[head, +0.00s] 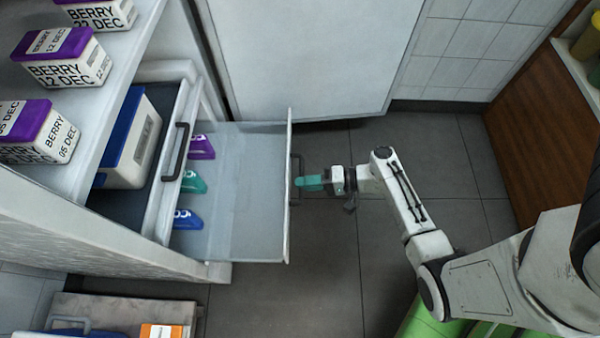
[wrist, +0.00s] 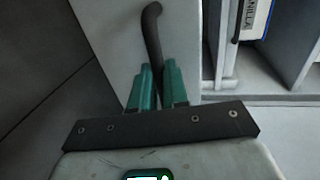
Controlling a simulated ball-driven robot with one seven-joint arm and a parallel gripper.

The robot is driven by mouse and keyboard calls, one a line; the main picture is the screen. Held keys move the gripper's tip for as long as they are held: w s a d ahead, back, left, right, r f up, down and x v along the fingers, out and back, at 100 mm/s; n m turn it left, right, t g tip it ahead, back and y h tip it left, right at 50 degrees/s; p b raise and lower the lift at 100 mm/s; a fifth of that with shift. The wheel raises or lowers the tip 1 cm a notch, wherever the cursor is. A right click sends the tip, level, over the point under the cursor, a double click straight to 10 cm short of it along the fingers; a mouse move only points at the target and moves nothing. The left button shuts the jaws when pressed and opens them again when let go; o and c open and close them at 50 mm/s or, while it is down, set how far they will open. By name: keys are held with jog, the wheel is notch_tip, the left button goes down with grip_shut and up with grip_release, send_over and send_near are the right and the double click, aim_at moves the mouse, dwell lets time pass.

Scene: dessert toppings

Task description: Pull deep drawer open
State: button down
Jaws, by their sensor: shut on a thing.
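The deep drawer (head: 245,180) stands pulled well out of the white cabinet, its front panel (head: 289,225) far from the cabinet face. Its dark bar handle (head: 295,165) is on the outer side of that panel. My gripper (head: 303,183), with teal fingers, is shut on the handle. In the wrist view the handle (wrist: 152,35) runs down to between the teal fingertips (wrist: 158,72) of my gripper. Purple (head: 201,147), teal (head: 193,182) and blue (head: 187,217) items show at the drawer's cabinet end, partly hidden.
Above, a shallower drawer with its own dark handle (head: 175,150) holds a white tub with a blue lid (head: 130,125). Purple-lidded berry tubs (head: 65,65) stand on the shelf above. A white panel (head: 310,60) stands at the back. Grey tiled floor (head: 350,270) is clear around my gripper.

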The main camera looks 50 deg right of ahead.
jog(key=shift+s, duration=0.1)
jog(key=c, duration=1.1)
grip_release()
jog(key=shift+c, duration=0.2)
jog(key=p+v, duration=0.1)
jog(key=v, duration=0.9)
jog(key=shift+s+d, duration=0.25)
jog(key=shift+s, duration=0.05)
